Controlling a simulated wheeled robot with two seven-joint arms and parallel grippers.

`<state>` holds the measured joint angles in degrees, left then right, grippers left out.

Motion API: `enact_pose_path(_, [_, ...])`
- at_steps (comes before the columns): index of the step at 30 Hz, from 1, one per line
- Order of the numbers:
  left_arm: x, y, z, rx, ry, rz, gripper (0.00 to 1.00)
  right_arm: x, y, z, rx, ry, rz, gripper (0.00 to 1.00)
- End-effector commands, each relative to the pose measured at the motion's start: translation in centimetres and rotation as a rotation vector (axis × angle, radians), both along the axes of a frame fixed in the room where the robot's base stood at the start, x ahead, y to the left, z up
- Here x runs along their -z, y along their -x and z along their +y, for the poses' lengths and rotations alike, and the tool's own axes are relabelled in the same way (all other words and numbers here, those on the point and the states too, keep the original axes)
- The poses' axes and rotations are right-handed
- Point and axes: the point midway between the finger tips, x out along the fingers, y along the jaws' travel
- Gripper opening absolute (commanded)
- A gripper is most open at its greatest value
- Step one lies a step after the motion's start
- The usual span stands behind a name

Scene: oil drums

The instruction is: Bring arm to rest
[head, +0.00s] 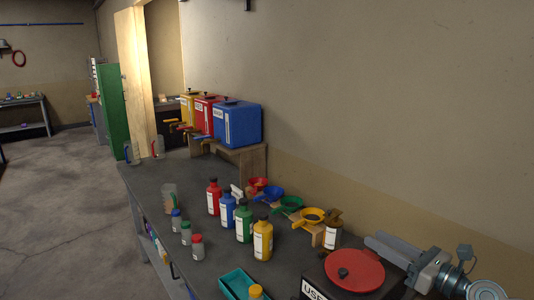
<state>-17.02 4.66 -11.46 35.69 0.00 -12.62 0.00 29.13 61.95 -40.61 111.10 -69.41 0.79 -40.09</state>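My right gripper (388,247) is at the lower right, above the back of the workbench near the wall. It points left, and my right wrist runs down to the picture's bottom right corner. No thing shows in it; its fingers are too small and edge-on to tell open from shut. It is behind and right of a dark container with a round red lid (355,270). My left arm and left gripper are out of view.
Yellow, red and blue drums (238,125) stand on a wooden stand. Open floor lies left.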

Motion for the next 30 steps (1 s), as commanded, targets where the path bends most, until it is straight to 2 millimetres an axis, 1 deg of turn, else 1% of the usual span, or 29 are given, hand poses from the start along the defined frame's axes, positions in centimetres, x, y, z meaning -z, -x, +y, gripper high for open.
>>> enact_pose_path(5, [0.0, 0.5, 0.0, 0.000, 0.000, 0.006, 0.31, 0.1, 0.3, 1.1, 0.012, -0.108, 0.024, 0.31])
enact_pose_path(11, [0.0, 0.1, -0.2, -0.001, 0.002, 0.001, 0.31, 0.3, 0.8, 2.2, 0.038, -0.266, 0.065, 0.31])
enact_pose_path(17, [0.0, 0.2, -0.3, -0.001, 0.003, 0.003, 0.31, 1.0, 1.6, 3.1, 0.094, -0.521, 0.143, 0.31])
enact_pose_path(20, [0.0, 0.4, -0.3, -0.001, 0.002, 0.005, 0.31, 1.9, 2.2, 3.2, 0.143, -0.691, 0.203, 0.31])
enact_pose_path(23, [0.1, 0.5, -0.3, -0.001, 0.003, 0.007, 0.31, 3.7, 3.2, 2.8, 0.225, -0.916, 0.293, 0.31])
enact_pose_path(26, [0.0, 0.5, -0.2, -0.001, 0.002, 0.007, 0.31, 6.9, 4.9, 2.0, 0.345, -1.183, 0.409, 0.31])
enact_pose_path(27, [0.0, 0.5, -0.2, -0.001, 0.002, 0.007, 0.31, 8.5, 5.7, 1.5, 0.403, -1.290, 0.458, 0.31])
enact_pose_path(29, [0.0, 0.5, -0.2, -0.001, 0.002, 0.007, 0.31, 11.1, 7.2, 0.9, 0.498, -1.441, 0.532, 0.31])
enact_pose_path(30, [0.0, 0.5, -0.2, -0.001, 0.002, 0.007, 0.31, 13.0, 8.5, 0.5, 0.564, -1.539, 0.581, 0.31])
